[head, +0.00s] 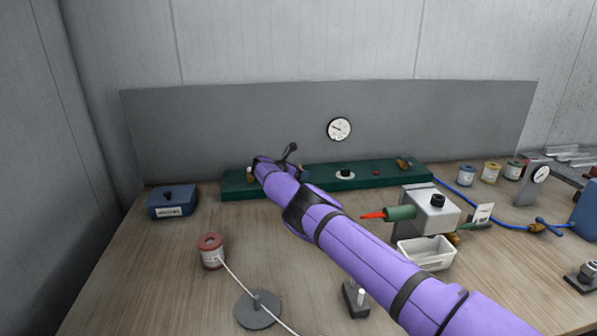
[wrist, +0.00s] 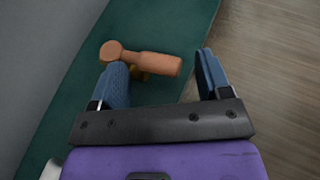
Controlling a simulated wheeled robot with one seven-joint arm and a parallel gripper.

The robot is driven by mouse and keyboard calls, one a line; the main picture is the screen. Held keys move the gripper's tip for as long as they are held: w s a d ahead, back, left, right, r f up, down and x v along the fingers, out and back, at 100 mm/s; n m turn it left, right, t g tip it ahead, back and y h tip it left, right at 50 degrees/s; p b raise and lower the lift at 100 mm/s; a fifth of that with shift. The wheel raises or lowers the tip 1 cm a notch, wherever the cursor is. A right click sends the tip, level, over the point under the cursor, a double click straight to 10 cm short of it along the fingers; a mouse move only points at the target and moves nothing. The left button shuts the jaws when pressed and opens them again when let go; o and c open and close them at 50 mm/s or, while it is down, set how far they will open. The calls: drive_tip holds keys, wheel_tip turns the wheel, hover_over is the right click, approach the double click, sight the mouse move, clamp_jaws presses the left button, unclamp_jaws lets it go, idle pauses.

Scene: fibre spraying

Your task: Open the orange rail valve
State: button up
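The orange rail valve (wrist: 150,64) shows in the wrist view as a round hub with a stubby lever pointing right, on the green rail (wrist: 60,118). My gripper (wrist: 161,70) is open, with its two blue fingers wide apart. The left fingertip is just below the hub and overlaps the near edge of the lever in the picture. The right finger is clear of the lever's free end. I cannot tell whether any finger touches it. In the head view my purple arm reaches the left part of the rail and hides most of the gripper and valve.
A gauge (head: 339,129) is on the grey back panel. A blue box (head: 172,202) and a red spool (head: 211,250) are left on the bench. A grey device with a green nozzle (head: 400,213) and a white tray (head: 428,254) stand right of my arm.

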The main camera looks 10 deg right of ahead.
drive_tip(key=shift+r, duration=0.2)
drive_tip(key=shift+a+r, duration=0.1)
drive_tip(key=shift+a+r, duration=0.1)
drive_tip(key=shift+a, duration=0.1)
drive_tip(key=v, duration=1)
drive_tip(key=shift+s, duration=0.2)
